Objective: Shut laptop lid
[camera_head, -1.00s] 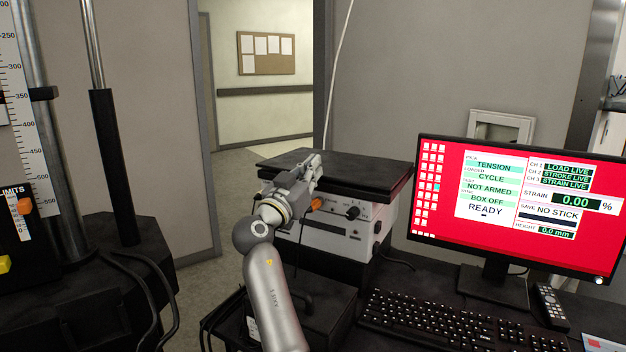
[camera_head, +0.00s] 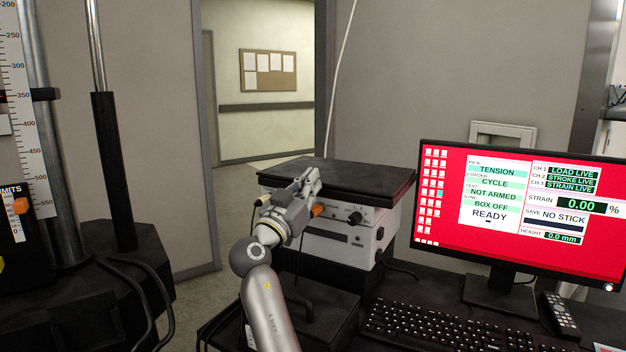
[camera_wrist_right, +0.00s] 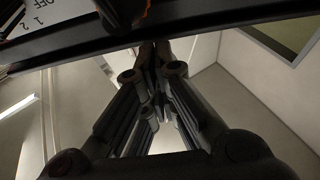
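No open laptop with a raised lid shows. A flat black slab (camera_head: 352,179) lies level on a white instrument box with knobs (camera_head: 345,238). I cannot tell whether the slab is the shut laptop or the box's own top. My right gripper (camera_head: 312,180) is at the front left edge of the slab. In the right wrist view its fingertips (camera_wrist_right: 155,52) meet, with nothing seen between them, close to a dark edge (camera_wrist_right: 205,35). I cannot tell whether they touch that edge. My left gripper is not in view.
A monitor (camera_head: 523,205) with a red screen stands at right, with a keyboard (camera_head: 440,328) and remote (camera_head: 558,314) before it. A black testing frame (camera_head: 115,185) with a ruler stands at left. Cables hang in front of the box. An open doorway is behind.

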